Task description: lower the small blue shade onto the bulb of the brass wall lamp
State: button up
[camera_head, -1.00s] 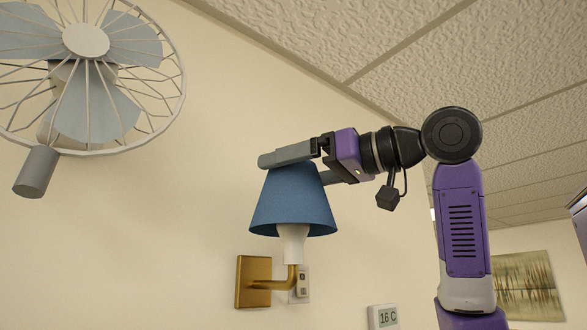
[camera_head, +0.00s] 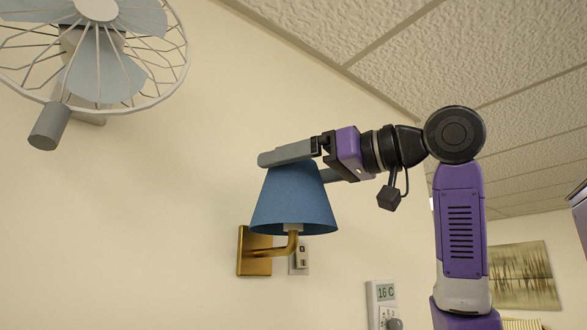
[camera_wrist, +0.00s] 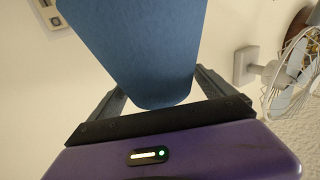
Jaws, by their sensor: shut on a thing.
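The blue shade (camera_head: 293,200) is a tapered cone, wide end down and roughly upright. My gripper (camera_head: 288,163) is shut on its narrow top, one finger in front and the other partly hidden behind. In the wrist view the shade (camera_wrist: 145,45) sits between both fingers. The brass wall lamp (camera_head: 254,255) has a square wall plate and a bent arm rising under the shade. I cannot tell whether the shade rests on the bulb.
A caged fan (camera_head: 95,45) is on the wall at upper left; it also shows in the wrist view (camera_wrist: 295,85). A switch plate (camera_head: 300,257) is just right of the lamp's wall plate. A thermostat (camera_head: 384,295) is lower right. The wall left of the shade is clear.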

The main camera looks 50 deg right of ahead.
aim_at(316, 165)
jog(key=o, duration=1)
jog(key=shift+o, duration=0.2)
jog(key=s, duration=0.2)
jog(key=s+b, duration=0.1)
jog(key=s, duration=0.4)
jog(key=shift+s+d+b, duration=0.35)
jog(key=shift+b, duration=0.05)
